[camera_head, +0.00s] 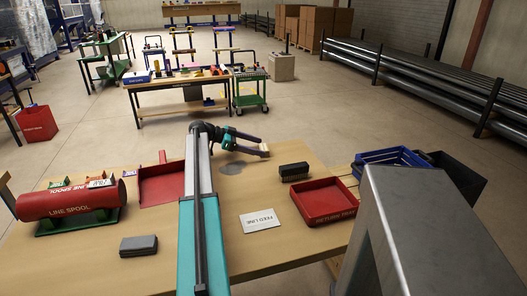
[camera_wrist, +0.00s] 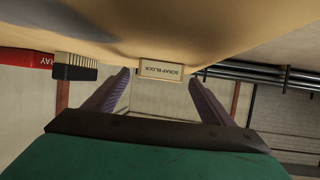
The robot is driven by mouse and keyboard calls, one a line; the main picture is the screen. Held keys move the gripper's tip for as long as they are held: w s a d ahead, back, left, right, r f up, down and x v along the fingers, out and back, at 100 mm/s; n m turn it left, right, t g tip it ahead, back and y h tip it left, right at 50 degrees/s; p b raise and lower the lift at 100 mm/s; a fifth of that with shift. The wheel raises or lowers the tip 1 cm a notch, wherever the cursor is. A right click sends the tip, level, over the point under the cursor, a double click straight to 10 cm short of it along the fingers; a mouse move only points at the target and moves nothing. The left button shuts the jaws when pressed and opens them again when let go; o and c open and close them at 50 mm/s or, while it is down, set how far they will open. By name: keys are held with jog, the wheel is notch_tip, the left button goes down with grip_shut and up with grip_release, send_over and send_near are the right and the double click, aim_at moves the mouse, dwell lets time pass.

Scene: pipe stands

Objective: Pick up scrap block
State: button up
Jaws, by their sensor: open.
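The scrap block (camera_wrist: 161,69) is a small tan block with its name on the facing side. It shows in the wrist view at the table's edge, in the gap between my fingertips. My gripper (camera_wrist: 160,80) is open, one finger on each side of the block in the picture; I cannot tell whether either finger touches it. In the head view my gripper (camera_head: 262,147) reaches over the far edge of the wooden table, and the pale block (camera_head: 264,152) shows at its fingertips. My arm hides part of the table's middle.
Left are a red line spool (camera_head: 65,203), a red dustpan-like tray (camera_head: 161,190) and a grey block (camera_head: 138,245). Blue crate (camera_head: 390,157) stands right.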

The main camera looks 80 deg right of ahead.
aim_at(261, 148)
jog(key=shift+x, duration=1.5)
jog(key=c, duration=1.1)
jog(key=shift+c, duration=0.2)
jog(key=shift+r, duration=5)
